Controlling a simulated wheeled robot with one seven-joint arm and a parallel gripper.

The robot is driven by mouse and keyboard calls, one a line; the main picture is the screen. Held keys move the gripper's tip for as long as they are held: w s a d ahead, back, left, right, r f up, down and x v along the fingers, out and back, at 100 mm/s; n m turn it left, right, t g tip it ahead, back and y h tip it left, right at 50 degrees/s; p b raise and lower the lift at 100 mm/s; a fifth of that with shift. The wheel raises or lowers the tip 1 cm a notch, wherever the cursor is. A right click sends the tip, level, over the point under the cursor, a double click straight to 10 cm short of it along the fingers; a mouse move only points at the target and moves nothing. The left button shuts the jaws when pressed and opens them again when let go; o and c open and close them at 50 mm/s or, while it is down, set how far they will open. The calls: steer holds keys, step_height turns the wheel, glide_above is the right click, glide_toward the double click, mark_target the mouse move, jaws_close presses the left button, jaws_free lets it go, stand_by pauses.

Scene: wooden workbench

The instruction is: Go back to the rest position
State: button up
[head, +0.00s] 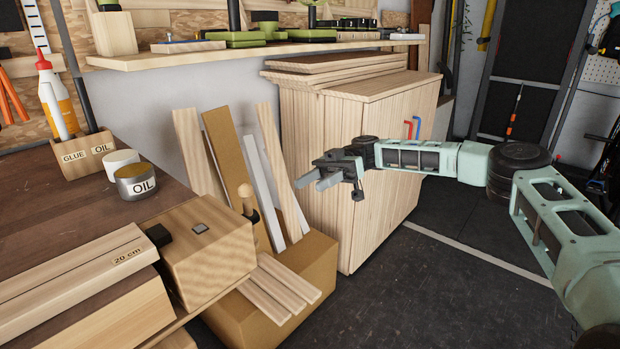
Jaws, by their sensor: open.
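My gripper (312,182) is in the middle of the head view, at the end of my pale green arm, which reaches in from the right. Its two grey fingers point left and are apart, with nothing between them. It hangs in the air in front of the wooden cabinet (385,140), to the right of the workbench (100,200). It appears clear of the bench and the planks, though the exact gap to the cabinet cannot be told.
A cardboard box (300,270) with upright planks stands between bench and cabinet. The bench holds an oil tin (137,182), a wooden caddy (88,154) with a glue bottle (58,95), and wooden blocks. A shelf (200,55) runs above. Dark floor (440,290) is free at lower right.

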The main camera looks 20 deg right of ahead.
steer(key=s+a+f+m+t+h, duration=0.3)
steer(key=s+a+f+m+h, duration=0.2)
steer(key=s+f+m+h, duration=0.55)
steer(key=s+d+r+m+t+h, duration=0.25)
steer(key=s+d+m+t, duration=0.3)
steer(key=d, duration=0.45)
steer(key=s+d+r+m+t+h, duration=0.2)
steer(key=s+d+r+m+t, duration=0.3)
steer(key=d, duration=0.6)
steer(key=s+a+r+n+g, duration=0.15)
steer(key=s+a+n, duration=0.25)
steer(key=s+a, duration=0.45)
steer(key=s+a+n+g, duration=0.25)
steer(key=s+a, duration=0.25)
steer(key=a, duration=0.6)
step_height(320, 180, up, 22)
steer(key=p, duration=2.2)
steer(key=shift+w+d+y+p, duration=0.25)
steer(key=shift+d+y+p, duration=0.05)
steer(key=shift+d+p, duration=0.1)
